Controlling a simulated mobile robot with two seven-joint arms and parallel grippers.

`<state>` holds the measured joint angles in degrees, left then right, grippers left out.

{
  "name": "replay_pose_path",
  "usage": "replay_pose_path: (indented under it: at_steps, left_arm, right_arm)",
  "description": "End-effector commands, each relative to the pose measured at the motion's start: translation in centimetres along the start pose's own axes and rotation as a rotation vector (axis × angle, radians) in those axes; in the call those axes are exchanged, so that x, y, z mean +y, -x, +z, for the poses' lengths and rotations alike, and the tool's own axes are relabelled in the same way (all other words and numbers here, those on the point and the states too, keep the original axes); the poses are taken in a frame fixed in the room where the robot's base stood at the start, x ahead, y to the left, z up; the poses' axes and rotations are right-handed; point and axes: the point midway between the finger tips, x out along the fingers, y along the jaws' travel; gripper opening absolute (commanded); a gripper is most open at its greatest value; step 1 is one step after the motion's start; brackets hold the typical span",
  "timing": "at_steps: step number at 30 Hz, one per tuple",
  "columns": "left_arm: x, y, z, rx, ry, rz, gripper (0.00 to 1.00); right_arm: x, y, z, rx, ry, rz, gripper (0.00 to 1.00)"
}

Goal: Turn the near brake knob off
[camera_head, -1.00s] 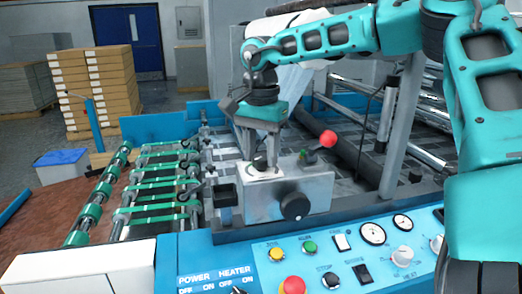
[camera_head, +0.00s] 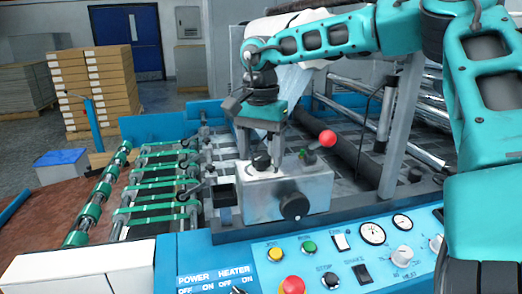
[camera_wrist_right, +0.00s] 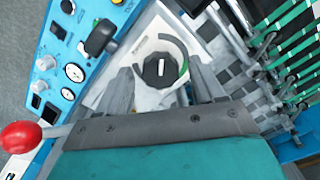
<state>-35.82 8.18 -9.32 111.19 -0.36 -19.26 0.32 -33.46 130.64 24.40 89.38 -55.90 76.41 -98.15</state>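The near brake knob (camera_head: 262,160) is black and sits on top of a grey metal box (camera_head: 312,187). In the right wrist view the knob (camera_wrist_right: 160,70) has a white pointer mark standing nearly upright in the picture. A dark and green arc is printed on the white plate beside it. My right gripper (camera_head: 259,150) is over the box, pointing down. In the right wrist view its fingers (camera_wrist_right: 162,84) are apart, one on each side of the knob, with visible gaps. My left gripper is not in view.
A black knob (camera_head: 294,206) is on the box's front face. A red ball lever (camera_head: 327,138) stands close right of the gripper. The blue control panel (camera_head: 210,258) lies in front, with buttons and dials. Green-belted rollers (camera_head: 160,180) are at left.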

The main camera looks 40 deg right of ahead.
Motion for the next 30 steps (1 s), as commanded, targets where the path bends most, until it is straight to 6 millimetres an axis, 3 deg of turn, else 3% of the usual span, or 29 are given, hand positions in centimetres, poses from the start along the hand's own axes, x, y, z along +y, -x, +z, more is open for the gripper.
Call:
replay_pose_path:
  at_steps: [11, 24, 30]
  left_arm:
    - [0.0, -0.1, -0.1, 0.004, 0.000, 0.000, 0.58]
    - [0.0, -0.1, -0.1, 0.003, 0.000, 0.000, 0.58]
    - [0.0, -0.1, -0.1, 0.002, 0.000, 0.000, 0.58]
  right_arm:
    - [-0.1, 0.9, 0.0, 0.001, -0.001, -0.003, 0.70]
    - [-0.1, 9.9, 0.0, 0.002, -0.001, -0.002, 0.70]
    - [0.0, 12.4, 0.0, 0.001, -0.001, -0.001, 0.70]
